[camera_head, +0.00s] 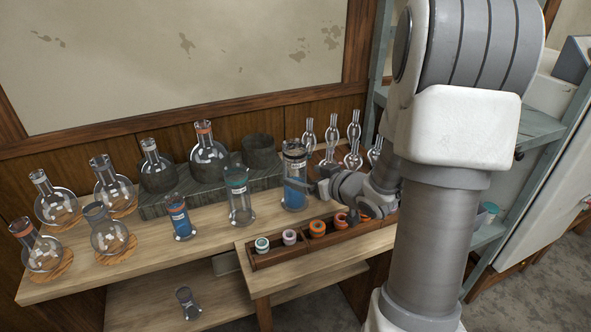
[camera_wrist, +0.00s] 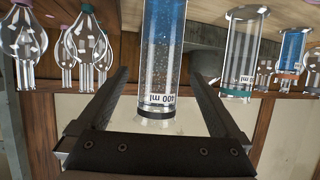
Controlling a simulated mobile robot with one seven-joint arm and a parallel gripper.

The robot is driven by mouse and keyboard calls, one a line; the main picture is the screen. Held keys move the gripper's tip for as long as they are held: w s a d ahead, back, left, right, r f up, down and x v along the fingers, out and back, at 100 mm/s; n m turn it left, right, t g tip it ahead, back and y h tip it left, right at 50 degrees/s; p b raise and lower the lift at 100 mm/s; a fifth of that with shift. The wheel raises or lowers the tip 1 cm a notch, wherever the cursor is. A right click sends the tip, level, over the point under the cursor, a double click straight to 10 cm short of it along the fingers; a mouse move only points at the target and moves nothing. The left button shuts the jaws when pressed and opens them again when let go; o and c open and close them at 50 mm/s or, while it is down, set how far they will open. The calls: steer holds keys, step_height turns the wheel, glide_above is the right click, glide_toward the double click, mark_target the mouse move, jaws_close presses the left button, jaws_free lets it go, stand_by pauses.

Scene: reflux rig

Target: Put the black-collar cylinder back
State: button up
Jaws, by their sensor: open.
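The black-collar cylinder (camera_head: 294,178) is a tall clear cylinder with blue liquid. It stands upright at the right end of the upper bench in the head view. In the wrist view, which looks upside down, the cylinder (camera_wrist: 161,60) shows its 400 ml label and the black collar near its rim. My gripper (camera_head: 315,188) is right beside it in the head view. In the wrist view my gripper (camera_wrist: 160,76) is open, with one finger on each side of the cylinder and visible gaps. Whether the cylinder lies fully between the fingers in depth I cannot tell.
A teal-collar cylinder (camera_head: 239,202) and a small blue cylinder (camera_head: 179,217) stand to the left. Round flasks (camera_head: 110,232) fill the far left. Glass bulbs (camera_head: 353,155) stand behind. A rack of rings (camera_head: 268,259) lies in front. A small cylinder (camera_head: 187,303) is on the lower shelf.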

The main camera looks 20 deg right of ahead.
steer(key=v, duration=0.4)
steer(key=shift+p, duration=0.3)
